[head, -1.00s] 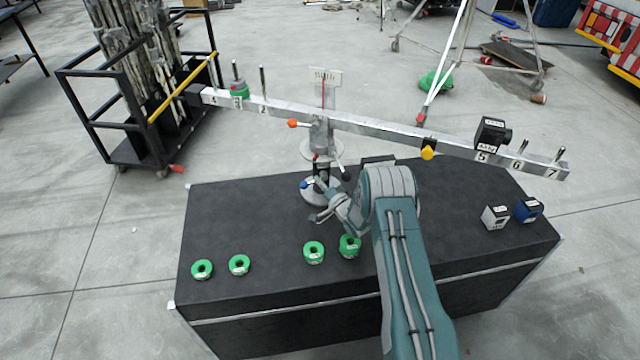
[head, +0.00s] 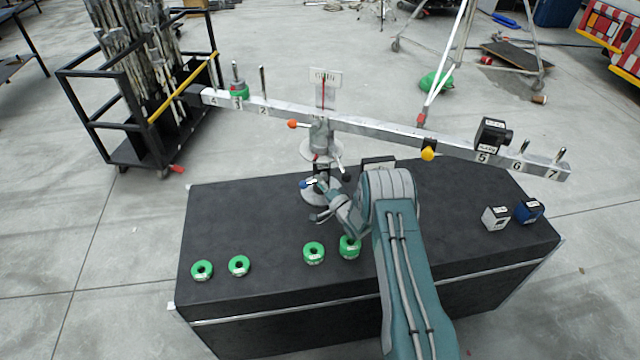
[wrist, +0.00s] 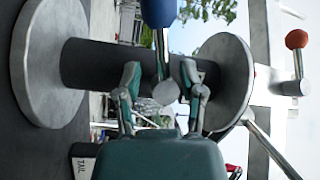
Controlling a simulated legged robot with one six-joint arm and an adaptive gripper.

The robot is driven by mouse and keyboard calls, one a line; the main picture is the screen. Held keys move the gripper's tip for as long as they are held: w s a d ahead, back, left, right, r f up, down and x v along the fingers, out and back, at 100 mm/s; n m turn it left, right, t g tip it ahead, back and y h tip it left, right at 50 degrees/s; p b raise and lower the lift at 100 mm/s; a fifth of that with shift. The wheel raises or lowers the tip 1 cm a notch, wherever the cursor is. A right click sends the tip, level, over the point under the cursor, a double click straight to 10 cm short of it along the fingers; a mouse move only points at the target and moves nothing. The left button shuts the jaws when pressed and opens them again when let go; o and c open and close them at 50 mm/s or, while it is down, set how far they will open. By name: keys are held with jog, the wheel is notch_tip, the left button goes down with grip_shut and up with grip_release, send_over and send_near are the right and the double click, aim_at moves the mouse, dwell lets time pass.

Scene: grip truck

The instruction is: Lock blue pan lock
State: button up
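The blue pan lock is a short metal lever with a blue knob (head: 306,183), low on the grey stand of the balance. In the wrist view the blue knob (wrist: 158,12) is at the top edge, partly cut off, with its metal rod running down to a round silver hub (wrist: 166,93). My gripper (wrist: 162,82) is open, with one finger on each side of the rod and hub. I see gaps on both sides, and no clear contact. In the head view my gripper (head: 317,202) is beside the stand's lower part, just below the blue knob.
The metal beam (head: 375,126) spans above, with orange (head: 292,124) and yellow (head: 428,153) knobs. The stand's round base (head: 318,195) is on the black box (head: 225,215). Several green rings (head: 239,265) lie at the front; small blocks (head: 495,217) sit at the right.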

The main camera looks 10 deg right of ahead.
jog(key=v, duration=1.2)
jog(key=shift+f, duration=0.1)
